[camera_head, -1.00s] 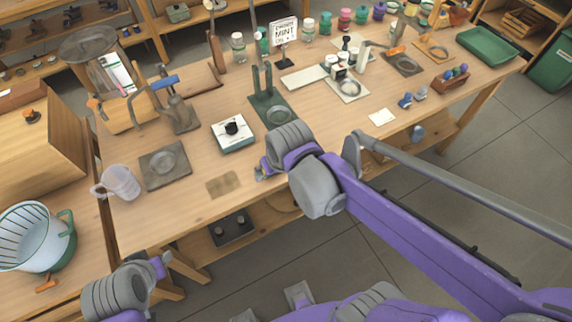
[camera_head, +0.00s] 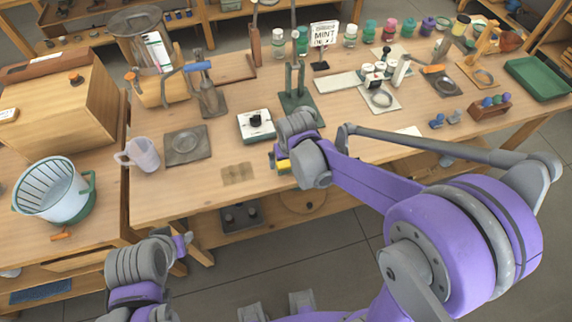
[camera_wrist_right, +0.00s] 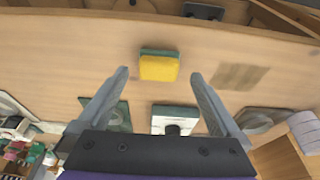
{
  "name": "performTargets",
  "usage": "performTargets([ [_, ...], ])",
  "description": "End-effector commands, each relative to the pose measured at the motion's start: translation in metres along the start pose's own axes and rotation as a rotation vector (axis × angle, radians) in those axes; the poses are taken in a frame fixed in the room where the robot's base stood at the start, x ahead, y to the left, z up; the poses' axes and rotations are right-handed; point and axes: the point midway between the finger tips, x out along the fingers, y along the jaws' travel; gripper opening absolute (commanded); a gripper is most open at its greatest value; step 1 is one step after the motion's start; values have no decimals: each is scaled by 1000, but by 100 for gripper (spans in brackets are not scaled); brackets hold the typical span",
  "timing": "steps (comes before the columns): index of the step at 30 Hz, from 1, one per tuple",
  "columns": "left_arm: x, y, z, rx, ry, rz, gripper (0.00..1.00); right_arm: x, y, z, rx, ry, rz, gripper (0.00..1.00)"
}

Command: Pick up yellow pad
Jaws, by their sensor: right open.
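The yellow pad (camera_wrist_right: 158,68) lies on the wooden workbench near its front edge. It is a small yellow block with a dark green layer showing along one side. In the head view only a bit of the yellow pad (camera_head: 284,167) shows beside my right gripper (camera_head: 277,158), which with its wrist hides the rest. In the right wrist view my right gripper (camera_wrist_right: 159,75) is open, its two fingers spread apart with the pad between and just beyond the tips. Nothing is held in it. My left gripper (camera_head: 187,240) is low in front of the bench; its jaws are too small to read.
Behind the right gripper are a white scale (camera_head: 256,126) and a green stand (camera_head: 297,103). A brown patch (camera_head: 238,173) of bare bench lies left of the pad.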

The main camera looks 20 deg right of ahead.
Motion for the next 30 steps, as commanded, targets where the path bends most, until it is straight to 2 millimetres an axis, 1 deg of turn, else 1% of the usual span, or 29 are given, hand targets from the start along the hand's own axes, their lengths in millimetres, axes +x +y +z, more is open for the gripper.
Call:
performTargets([
  [5, -1, 0, -1, 0, 1, 0, 45, 24, 2, -7, 0, 0, 0, 100],
  [9, 1, 0, 1, 0, 0, 0, 45, 41, 2, -6, 0, 0, 0, 100],
  [12, 1, 0, 1, 0, -1, 0, 45, 46, 2, -6, 0, 0, 0, 100],
  [18, 1, 0, 1, 0, -1, 0, 45, 46, 2, -6, 0, 0, 0, 100],
  [20, 1, 0, 1, 0, -1, 0, 45, 46, 2, -6, 0, 0, 0, 91],
  [21, 1, 0, 1, 0, -1, 0, 45, 46, 2, -6, 0, 0, 0, 84],
  [26, 1, 0, 1, 0, -1, 0, 45, 46, 2, -6, 0, 0, 0, 55],
  [30, 1, 0, 1, 0, -1, 0, 45, 46, 2, -6, 0, 0, 0, 30],
])
